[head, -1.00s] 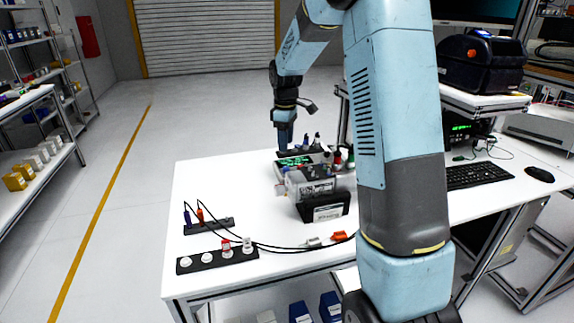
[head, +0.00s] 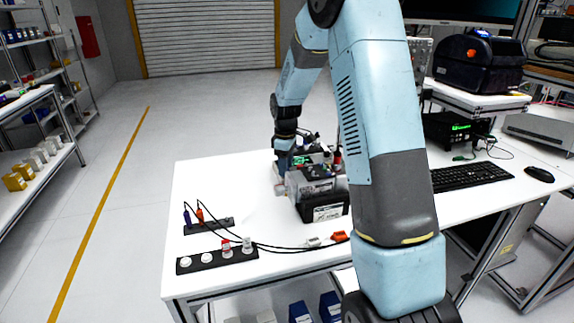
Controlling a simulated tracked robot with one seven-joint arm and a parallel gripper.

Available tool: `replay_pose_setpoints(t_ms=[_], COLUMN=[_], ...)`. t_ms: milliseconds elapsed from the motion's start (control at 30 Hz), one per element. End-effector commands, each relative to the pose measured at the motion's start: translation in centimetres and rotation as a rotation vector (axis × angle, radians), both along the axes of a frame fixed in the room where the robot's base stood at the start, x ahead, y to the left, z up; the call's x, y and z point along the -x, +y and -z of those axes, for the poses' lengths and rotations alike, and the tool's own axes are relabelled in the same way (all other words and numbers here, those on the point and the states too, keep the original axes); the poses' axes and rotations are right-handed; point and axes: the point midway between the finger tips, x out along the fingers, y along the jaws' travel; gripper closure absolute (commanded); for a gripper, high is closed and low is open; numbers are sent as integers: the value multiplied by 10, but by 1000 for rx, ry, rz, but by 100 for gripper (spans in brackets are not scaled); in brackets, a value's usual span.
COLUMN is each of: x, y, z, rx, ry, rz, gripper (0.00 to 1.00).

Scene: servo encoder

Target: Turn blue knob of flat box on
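A box with a lit green display (head: 301,160) stands at the far side of the white table, partly hidden behind a dark-topped grey case. It looks like the flat box. I cannot make out its blue knob from here. My gripper (head: 284,155) points down at the left part of this box, at or just above its top. The fingers are too small and too covered to tell whether they are open, shut or touching anything.
A dark case with a white label (head: 326,207) stands in front of the box. Two dark strips with plugs and knobs (head: 216,257) lie at the table's front left, with black cables running right to an orange connector (head: 339,236). The table's left middle is clear.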

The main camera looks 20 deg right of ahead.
Motion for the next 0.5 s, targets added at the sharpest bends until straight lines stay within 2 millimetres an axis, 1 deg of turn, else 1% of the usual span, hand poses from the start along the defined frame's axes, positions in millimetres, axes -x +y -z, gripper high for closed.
replay_pose_setpoints(t_ms=[33,67,500], x=[0,0,0], y=[0,0,0], z=[0,0,0], rx=[0,0,1], ry=[0,0,-1], rz=[0,0,0], gripper=[52,55,97])
